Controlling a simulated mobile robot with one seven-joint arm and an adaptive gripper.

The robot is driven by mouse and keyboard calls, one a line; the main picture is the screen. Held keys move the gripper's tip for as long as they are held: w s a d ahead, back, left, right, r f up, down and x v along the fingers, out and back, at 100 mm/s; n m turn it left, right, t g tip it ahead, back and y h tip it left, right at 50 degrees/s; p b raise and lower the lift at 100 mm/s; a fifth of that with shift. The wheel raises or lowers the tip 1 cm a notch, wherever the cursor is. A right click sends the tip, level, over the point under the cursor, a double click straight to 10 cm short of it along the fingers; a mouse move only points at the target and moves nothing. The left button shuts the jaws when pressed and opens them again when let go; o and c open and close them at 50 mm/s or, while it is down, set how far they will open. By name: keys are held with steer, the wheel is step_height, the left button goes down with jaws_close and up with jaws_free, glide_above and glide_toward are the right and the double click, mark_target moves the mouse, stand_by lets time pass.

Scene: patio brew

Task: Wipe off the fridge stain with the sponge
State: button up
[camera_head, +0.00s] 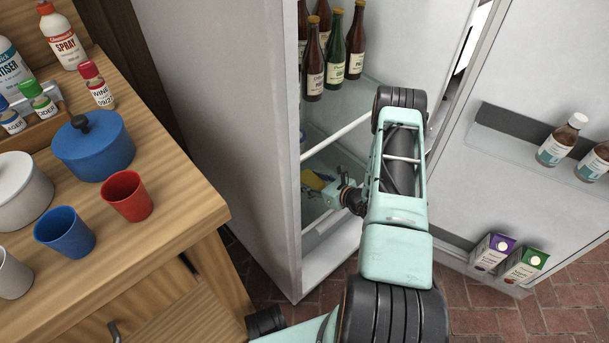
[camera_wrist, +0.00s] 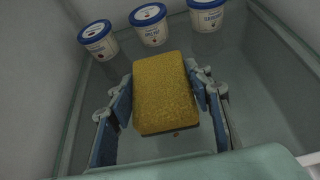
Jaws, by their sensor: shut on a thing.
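The yellow sponge (camera_wrist: 165,92) is held between the two blue fingers of my gripper (camera_wrist: 165,110), seen in the wrist view. My gripper is shut on it, above a glass shelf (camera_wrist: 250,115) inside the fridge. In the head view my arm reaches into the open fridge (camera_head: 225,130), and a bit of the yellow sponge (camera_head: 313,181) shows at the lower shelf. My arm hides much of the fridge's inside.
Tubs with blue lids (camera_wrist: 150,24) stand behind the sponge. Bottles (camera_head: 335,55) stand on the shelf above. The open door (camera_head: 520,85) at the right holds bottles and cartons (camera_head: 492,252). A wooden counter (camera_head: 170,200) with pots and cups is at the left.

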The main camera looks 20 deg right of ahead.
steer(key=shift+f+b, duration=2)
steer(key=shift+f, duration=0.9)
steer(key=o, duration=1.3)
steer(key=shift+r, duration=0.2)
steer(key=shift+r, duration=0.3)
steer(key=c, duration=1)
